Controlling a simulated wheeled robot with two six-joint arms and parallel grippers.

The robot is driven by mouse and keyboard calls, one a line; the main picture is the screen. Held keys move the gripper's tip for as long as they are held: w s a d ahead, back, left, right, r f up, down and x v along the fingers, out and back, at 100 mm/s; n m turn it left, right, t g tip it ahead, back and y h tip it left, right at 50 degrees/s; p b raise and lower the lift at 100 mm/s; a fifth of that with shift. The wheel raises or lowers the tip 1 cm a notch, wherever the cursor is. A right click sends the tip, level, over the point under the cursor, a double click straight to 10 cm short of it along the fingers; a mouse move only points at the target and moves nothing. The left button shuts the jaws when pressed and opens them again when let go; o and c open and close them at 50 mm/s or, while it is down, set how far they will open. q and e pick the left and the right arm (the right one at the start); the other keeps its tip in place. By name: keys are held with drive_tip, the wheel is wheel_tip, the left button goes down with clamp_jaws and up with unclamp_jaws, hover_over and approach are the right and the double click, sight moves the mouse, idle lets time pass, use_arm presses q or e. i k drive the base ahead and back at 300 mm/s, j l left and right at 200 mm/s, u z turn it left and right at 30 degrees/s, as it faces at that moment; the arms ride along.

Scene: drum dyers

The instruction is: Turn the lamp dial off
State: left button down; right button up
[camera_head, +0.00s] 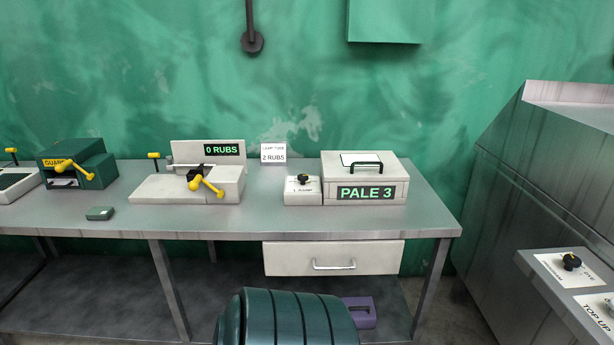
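A small white block (304,193) stands on the grey metal table, with a black dial (303,178) on its top. The lettering on its front is small and appears to include "LAMP". Which setting the dial points to is too small to tell. The block stands just left of a white box (392,175) with a black handle on its lid and a sign reading "PALE 3". Neither of my grippers is in view.
The metal table (300,221) has clear room along its front edge. A rubbing device (158,190) with yellow handles stands left, beside a green box (93,160). A small card (273,149) stands behind. A white drawer (290,257) hangs below. A side panel with another black knob (571,262) is right.

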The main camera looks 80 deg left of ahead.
sight(302, 178)
drive_tip(key=u, duration=2.65)
